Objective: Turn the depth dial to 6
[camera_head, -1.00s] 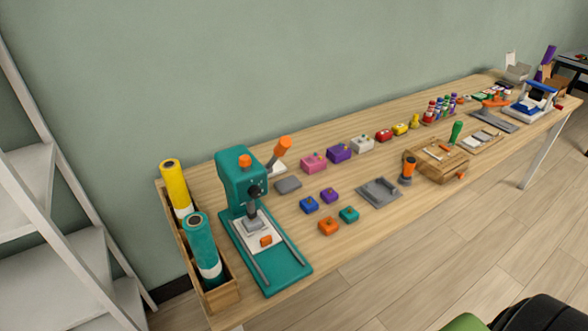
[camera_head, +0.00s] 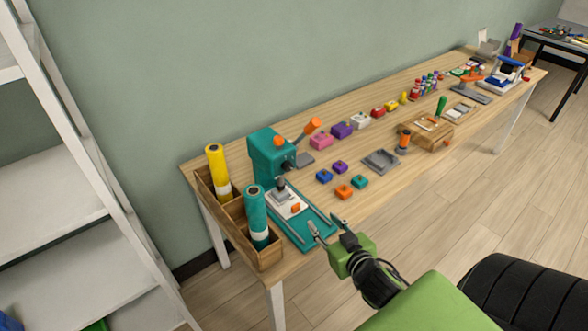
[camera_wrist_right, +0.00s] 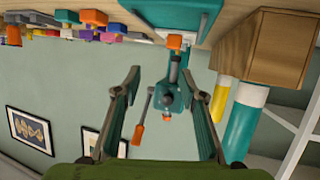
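The teal press (camera_head: 270,155) stands at the near left end of the wooden table, with an orange lever (camera_head: 312,127) and an orange knob (camera_head: 279,141) on top. A small dark round knob (camera_head: 288,165) sits on its front; I cannot tell which knob is the depth dial, and no numbers are legible. My right gripper (camera_head: 322,221) is open and empty, in front of the press base, apart from the press. The right wrist view shows the press (camera_wrist_right: 170,97) upside down between the spread fingers. My left gripper is not in view.
A wooden holder (camera_head: 243,248) with a yellow roll (camera_head: 217,170) and a teal roll (camera_head: 255,212) stands left of the press. Coloured blocks and a grey tray (camera_head: 380,160) lie to its right. A white shelf (camera_head: 70,210) is at the left. Floor is free in front.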

